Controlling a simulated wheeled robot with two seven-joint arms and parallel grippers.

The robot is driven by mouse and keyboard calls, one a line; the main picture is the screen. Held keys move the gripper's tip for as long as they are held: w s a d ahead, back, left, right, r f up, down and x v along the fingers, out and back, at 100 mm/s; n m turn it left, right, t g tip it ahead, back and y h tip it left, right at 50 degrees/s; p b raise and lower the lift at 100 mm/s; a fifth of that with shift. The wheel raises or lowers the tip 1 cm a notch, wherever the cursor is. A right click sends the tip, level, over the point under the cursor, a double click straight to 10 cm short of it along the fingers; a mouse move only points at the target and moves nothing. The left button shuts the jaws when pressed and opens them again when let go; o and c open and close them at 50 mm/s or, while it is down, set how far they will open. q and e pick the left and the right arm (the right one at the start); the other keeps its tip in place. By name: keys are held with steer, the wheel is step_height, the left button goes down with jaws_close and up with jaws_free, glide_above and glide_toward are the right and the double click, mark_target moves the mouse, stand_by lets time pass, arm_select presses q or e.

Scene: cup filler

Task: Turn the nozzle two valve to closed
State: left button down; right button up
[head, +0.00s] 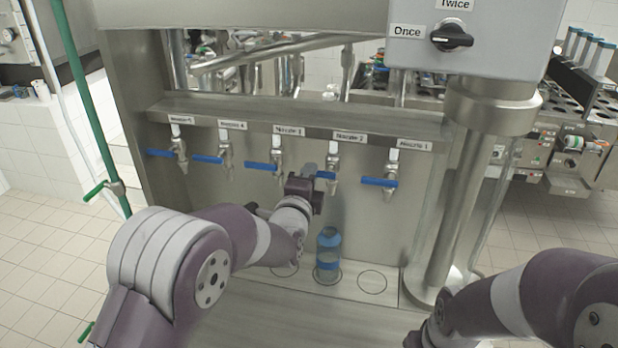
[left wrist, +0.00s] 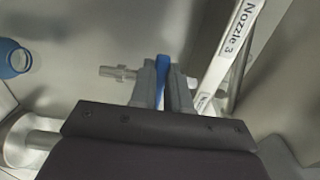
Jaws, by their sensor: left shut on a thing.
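The nozzle two valve (head: 333,160) hangs under the label "Nozzle 2" (head: 348,136), with its blue handle (head: 327,175) pointing left. My left gripper (head: 314,178) is at this handle and partly hides it. In the left wrist view the blue handle (left wrist: 161,80) lies between the two grey fingers of my left gripper (left wrist: 163,82), which are shut on it. The metal nozzle body (left wrist: 117,73) shows beside the fingers. My right arm is at the lower right of the head view; its dark end (head: 425,335) is cut by the frame, and its fingers cannot be made out.
A blue bottle (head: 328,250) stands on the tray below nozzle two. The nozzle one handle (head: 379,182) is to the right, and the nozzle three handle (head: 263,167) is to the left. A steel column (head: 462,190) and a dial box (head: 480,40) stand at the right.

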arm_select(q)
steer(key=c, duration=1.1)
jaws_free()
steer(key=shift+s, duration=0.1)
steer(key=s+a+b, duration=0.2)
steer(key=s+b, duration=0.3)
steer(key=s, duration=0.7)
steer(key=shift+s+a, duration=0.15)
steer(key=shift+a, duration=0.15)
